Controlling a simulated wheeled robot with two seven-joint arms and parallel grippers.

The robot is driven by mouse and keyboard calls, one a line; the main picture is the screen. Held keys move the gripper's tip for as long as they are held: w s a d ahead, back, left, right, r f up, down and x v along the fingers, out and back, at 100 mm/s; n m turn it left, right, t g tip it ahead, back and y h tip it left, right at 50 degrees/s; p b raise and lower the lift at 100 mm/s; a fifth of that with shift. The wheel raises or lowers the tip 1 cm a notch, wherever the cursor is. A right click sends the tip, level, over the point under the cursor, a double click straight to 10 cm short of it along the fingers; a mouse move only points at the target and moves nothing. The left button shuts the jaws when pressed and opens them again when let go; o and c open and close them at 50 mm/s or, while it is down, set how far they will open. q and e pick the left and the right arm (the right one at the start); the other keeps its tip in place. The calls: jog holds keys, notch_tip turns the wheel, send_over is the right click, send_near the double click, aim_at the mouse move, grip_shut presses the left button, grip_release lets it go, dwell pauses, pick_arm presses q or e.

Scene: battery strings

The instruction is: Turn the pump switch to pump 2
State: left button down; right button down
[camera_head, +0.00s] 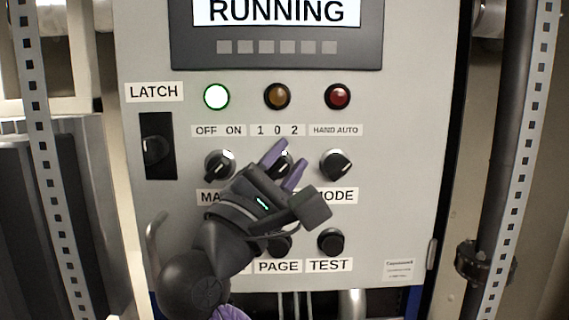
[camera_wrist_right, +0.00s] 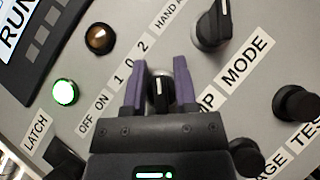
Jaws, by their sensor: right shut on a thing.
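The pump switch (camera_head: 285,154) is the black middle knob below the "1 0 2" label (camera_head: 277,130), mostly hidden by my right gripper in the head view. In the right wrist view the knob (camera_wrist_right: 160,92) sits between the two purple fingers. My right gripper (camera_head: 284,162) is shut on it, and the gripper shows at the knob in the wrist view too (camera_wrist_right: 159,85). The knob's white mark leans up and right, toward the 2 side; I cannot tell whether it is fully at the stop. My left gripper is not in view.
The OFF/ON knob (camera_head: 219,165) is to the left and the MODE knob (camera_head: 336,165) to the right. Three lamps sit above; the green one (camera_head: 216,97) is lit. The screen (camera_head: 276,12) reads "RUNNING". A TEST button (camera_head: 330,241) is below. A metal handle (camera_head: 155,243) is at lower left.

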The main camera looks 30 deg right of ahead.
jog(key=c, duration=0.7)
grip_release()
jog(key=shift+o, duration=0.2)
jog(key=b+v, duration=0.4)
jog(key=v, duration=0.6)
